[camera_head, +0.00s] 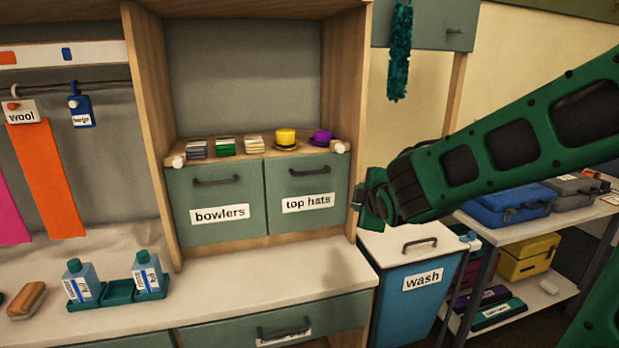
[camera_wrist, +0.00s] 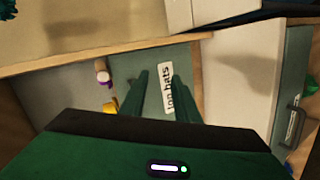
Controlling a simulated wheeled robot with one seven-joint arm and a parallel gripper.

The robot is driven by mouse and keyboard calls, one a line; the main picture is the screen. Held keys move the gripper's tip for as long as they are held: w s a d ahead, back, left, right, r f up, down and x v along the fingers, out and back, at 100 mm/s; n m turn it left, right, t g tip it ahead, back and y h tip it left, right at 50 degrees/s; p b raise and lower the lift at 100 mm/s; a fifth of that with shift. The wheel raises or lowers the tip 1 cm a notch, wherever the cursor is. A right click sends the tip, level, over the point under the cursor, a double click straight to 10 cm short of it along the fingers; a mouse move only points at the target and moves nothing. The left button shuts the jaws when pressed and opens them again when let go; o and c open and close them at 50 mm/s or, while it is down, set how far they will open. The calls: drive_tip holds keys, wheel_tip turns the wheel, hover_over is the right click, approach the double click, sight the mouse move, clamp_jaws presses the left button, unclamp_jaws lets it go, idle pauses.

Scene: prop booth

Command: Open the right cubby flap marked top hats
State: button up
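The top hats flap (camera_head: 330,183) is a grey-green panel with a dark bar handle (camera_head: 310,171) and a white label (camera_head: 307,203). It is shut, in the right half of the cubby. My gripper (camera_head: 362,203) is just right of the flap in the head view, beside the cabinet's wooden side post. In the wrist view my gripper (camera_wrist: 158,78) shows two green fingers apart with nothing between them, and the top hats label (camera_wrist: 167,88) lies by the right finger.
The bowlers flap (camera_head: 200,192) is shut at left. The pale counter (camera_head: 270,280) below the flaps is clear. A blue wash bin (camera_head: 410,300) stands right of the cabinet.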

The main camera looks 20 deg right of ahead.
sight(313, 173)
drive_tip(key=w+a+r+n+t+y, duration=0.25)
drive_tip(key=w+a+r+n, duration=0.2)
drive_tip(key=a, duration=0.35)
drive_tip(key=shift+h, duration=0.25)
drive_tip(key=x, duration=1)
drive_tip(key=shift+s+d+f, duration=0.1)
drive_tip(key=shift+d+f, duration=0.05)
drive_tip(key=shift+f, duration=0.15)
